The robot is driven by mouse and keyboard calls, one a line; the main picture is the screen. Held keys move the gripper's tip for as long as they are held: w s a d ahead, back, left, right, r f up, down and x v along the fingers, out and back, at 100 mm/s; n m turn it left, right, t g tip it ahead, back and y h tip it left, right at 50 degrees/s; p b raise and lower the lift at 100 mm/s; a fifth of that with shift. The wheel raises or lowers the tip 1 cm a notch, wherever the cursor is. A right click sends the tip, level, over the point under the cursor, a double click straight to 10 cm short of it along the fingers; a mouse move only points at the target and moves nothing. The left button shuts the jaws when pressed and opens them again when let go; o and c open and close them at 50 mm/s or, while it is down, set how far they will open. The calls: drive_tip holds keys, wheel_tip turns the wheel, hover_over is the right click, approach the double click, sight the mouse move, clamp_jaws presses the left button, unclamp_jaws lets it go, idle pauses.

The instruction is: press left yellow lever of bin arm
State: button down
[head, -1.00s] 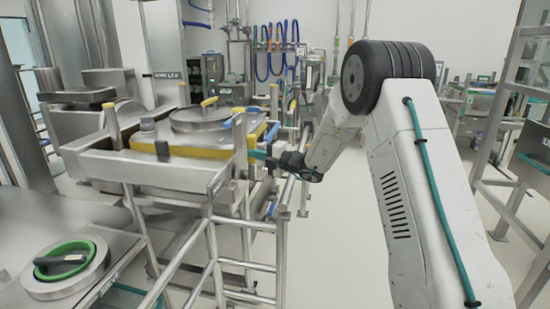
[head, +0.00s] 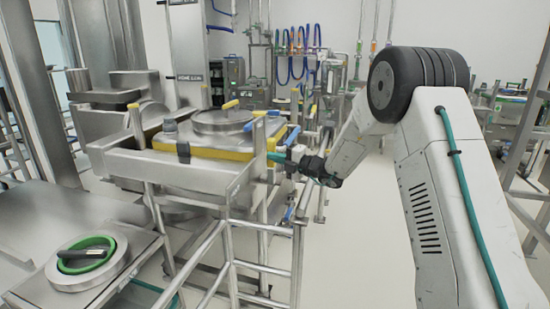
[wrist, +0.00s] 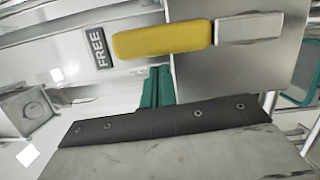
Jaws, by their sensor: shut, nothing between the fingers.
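In the wrist view a yellow lever (wrist: 163,40) lies across the upper middle, with a pale grey bar (wrist: 248,28) at its right end. A dark label reading FREE (wrist: 99,47) is to its left. My gripper (wrist: 157,72) shows as teal fingers, shut and empty, with the tips just below the lever in the picture; I cannot tell whether they touch it. In the head view my gripper (head: 277,157) is beside the right side of the steel bin frame (head: 190,172). Yellow-tipped parts (head: 230,104) stand around the bin lid; I cannot tell which matches the wrist-view lever.
A steel stand with rails (head: 265,268) is below and left of my gripper. A steel surface with a green-ringed round lid (head: 86,254) is at the lower left. Clear pale floor (head: 365,240) lies between the stand and my arm.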

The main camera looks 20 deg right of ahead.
drive_tip(key=s+d, duration=0.5)
drive_tip(key=s, duration=0.4)
drive_tip(key=shift+s+d, duration=0.25)
drive_tip(key=shift+s, duration=0.15)
